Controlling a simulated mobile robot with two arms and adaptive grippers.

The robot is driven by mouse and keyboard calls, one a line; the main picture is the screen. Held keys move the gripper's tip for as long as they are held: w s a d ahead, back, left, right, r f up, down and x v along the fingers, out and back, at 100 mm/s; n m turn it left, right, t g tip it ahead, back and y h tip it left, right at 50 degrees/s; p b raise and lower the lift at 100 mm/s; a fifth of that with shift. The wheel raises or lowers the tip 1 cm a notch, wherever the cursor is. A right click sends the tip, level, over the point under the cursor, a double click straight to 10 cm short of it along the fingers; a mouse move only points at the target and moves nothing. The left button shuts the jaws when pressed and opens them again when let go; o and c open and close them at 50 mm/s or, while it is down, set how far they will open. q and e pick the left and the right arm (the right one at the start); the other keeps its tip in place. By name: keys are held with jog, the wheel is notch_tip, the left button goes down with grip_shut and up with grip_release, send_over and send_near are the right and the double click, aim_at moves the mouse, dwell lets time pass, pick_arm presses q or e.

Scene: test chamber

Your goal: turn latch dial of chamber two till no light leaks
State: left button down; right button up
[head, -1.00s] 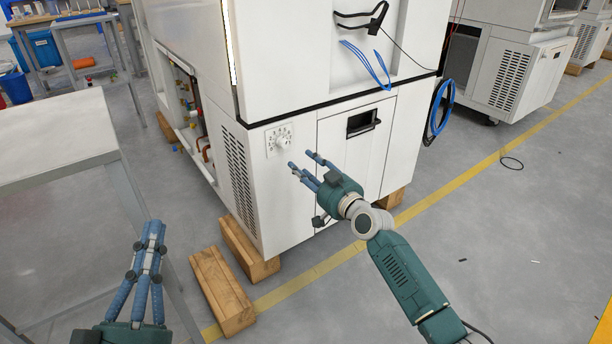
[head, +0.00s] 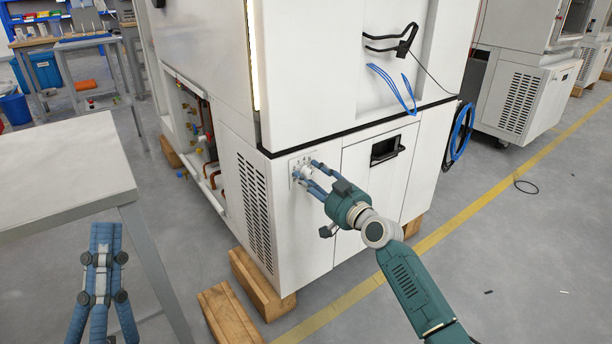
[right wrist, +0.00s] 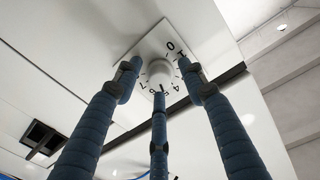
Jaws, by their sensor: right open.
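The latch dial (head: 304,171) is a white round knob on a square plate with printed numbers, low on the chamber's front left. Its knob also shows in the right wrist view (right wrist: 158,72), with a 0 at upper right. My right gripper (head: 310,176) is open, its three fingers spread around the knob; in the right wrist view (right wrist: 160,85) I cannot tell whether they touch it. A bright strip of light (head: 253,60) shows along the chamber door's left edge. My left gripper (head: 102,240) hangs empty at lower left, its fingers bunched; its opening is unclear.
The white chamber (head: 355,75) stands on wooden blocks (head: 262,285). A grey-white table (head: 60,175) is at left, near my left gripper. Blue cables (head: 395,88) hang on the chamber front. Open floor with a yellow line (head: 480,200) lies to the right.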

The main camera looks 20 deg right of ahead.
pick_arm(q)
jog(key=shift+s, duration=0.1)
pick_arm(e)
jog(key=shift+s, duration=0.1)
grip_shut()
jog(key=shift+r, duration=0.1)
jog(key=m+p, duration=0.1)
jog(key=m, duration=0.3)
pick_arm(q)
jog(key=w+f+g+y, duration=0.1)
jog(key=w+f+g, duration=0.2)
jog(key=w+f, duration=0.1)
jog(key=shift+w+d+f, duration=0.35)
jog(key=shift+w+f, duration=0.05)
jog(key=shift+f, duration=0.25)
pick_arm(e)
grip_release()
